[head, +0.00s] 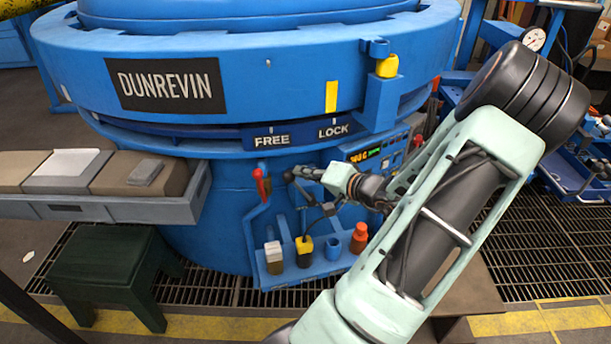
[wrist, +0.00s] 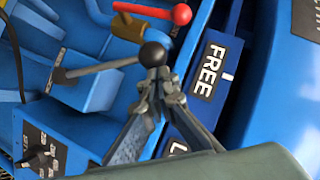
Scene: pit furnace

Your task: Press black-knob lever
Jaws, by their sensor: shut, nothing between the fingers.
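The black-knob lever shows in the wrist view as a black ball (wrist: 153,54) on a grey rod (wrist: 95,70) that runs to the left. In the head view the black knob (head: 289,176) is below the FREE label, on the front of the blue furnace. My gripper (wrist: 160,78) is shut and empty, with its tips right at the black knob. I cannot tell whether they touch it. In the head view my gripper (head: 301,173) is just right of the knob, and my arm hides the area to the right.
A red-knob lever (wrist: 181,14) is close by; its red knob (head: 258,173) is left of the black one. FREE (head: 272,141) and LOCK (head: 333,131) plates are above. A blue rack (head: 318,270) with several bottles stands below. A grey tray (head: 120,208) is at left.

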